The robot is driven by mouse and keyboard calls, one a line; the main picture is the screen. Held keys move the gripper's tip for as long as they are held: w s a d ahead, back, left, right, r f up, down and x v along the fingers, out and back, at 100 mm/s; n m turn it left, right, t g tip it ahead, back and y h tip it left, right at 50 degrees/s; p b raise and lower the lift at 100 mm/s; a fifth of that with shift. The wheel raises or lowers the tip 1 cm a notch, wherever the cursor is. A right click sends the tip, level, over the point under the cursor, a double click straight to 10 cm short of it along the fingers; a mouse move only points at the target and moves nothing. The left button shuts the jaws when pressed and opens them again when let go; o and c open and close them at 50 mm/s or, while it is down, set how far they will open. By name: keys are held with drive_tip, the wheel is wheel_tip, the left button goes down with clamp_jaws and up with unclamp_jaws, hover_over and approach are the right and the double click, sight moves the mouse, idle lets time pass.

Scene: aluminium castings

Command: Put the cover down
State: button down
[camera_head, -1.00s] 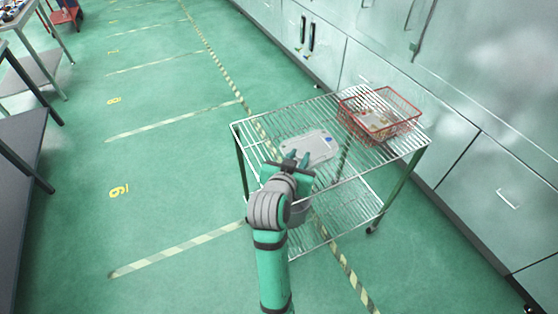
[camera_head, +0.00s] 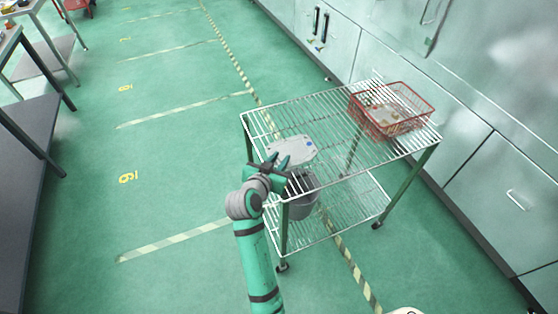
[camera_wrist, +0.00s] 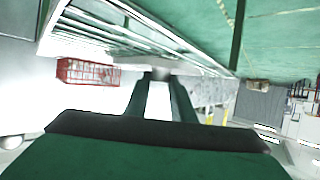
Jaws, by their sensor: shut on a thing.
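In the wrist view, a pale strip shows between the two fingers of my gripper (camera_wrist: 160,95); most of the cover is hidden there.
A red wire basket (camera_head: 428,103) with small parts stands at the shelf's far right; it also shows in the wrist view (camera_wrist: 88,72). A grey round container (camera_head: 304,203) sits on the lower shelf. The top shelf's middle is clear. Cabinets (camera_head: 465,130) line the right.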

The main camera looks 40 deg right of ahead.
drive_tip(key=shift+f, duration=0.15)
drive_tip(key=shift+f, duration=0.2)
drive_tip(key=c, duration=1.5)
unclamp_jaws()
